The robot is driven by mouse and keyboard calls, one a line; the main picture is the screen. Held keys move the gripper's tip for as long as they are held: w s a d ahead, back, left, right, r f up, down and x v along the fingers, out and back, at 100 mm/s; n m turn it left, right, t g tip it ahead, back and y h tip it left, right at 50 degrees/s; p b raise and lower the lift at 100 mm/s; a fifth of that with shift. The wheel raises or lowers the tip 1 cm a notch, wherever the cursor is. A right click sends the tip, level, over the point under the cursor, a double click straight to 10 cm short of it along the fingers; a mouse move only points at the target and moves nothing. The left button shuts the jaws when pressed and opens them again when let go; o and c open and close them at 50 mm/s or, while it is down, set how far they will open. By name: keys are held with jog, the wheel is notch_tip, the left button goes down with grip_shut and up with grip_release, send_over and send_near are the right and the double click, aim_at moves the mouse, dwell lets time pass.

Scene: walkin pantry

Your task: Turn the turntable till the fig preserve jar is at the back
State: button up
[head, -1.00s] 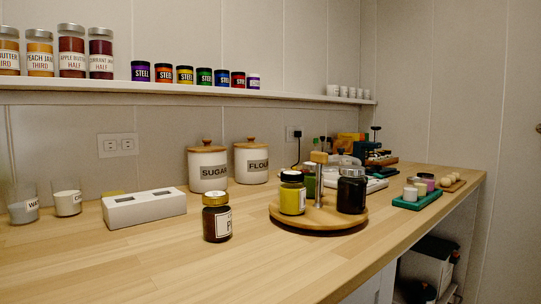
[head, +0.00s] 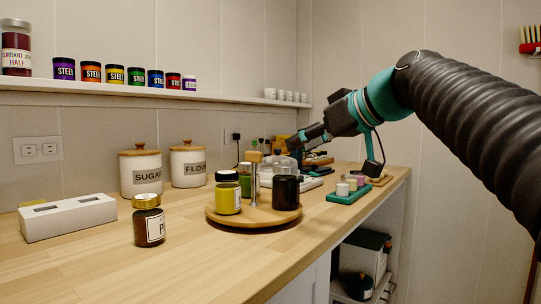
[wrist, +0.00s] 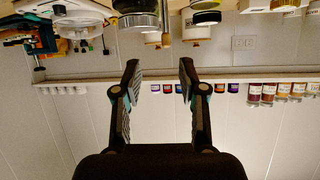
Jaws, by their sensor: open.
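The round wooden turntable (head: 253,218) stands on the counter with an upright post topped by a wooden knob (head: 254,157). It holds a yellow-green jar with a black lid (head: 228,197) at front left, a dark jar (head: 285,193) at right, and a partly hidden green jar (head: 245,181) behind. No label on these jars is readable, so I cannot tell which is fig preserve. My gripper (head: 294,142) is open and empty, above and behind the dark jar in the picture. In the upside-down wrist view, my open fingers (wrist: 158,72) have nothing between them.
A gold-lidded brown jar (head: 148,222) stands on the counter left of the turntable. A white slotted box (head: 68,217) and the sugar (head: 141,174) and flour (head: 188,167) canisters stand behind. A green tray (head: 361,193) lies right. Bare counter lies in front.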

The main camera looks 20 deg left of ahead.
aim_at(253, 153)
jog(key=shift+n+y, duration=0.3)
jog(key=shift+n, duration=0.2)
jog(key=x, duration=0.4)
jog(key=r+x, duration=0.1)
jog(key=x, duration=0.4)
jog(key=a+r+x, duration=0.1)
jog(key=x, duration=0.4)
jog(key=shift+w+a+p, duration=0.15)
jog(key=shift+a+p, duration=0.05)
jog(key=shift+p, duration=0.2)
grip_shut()
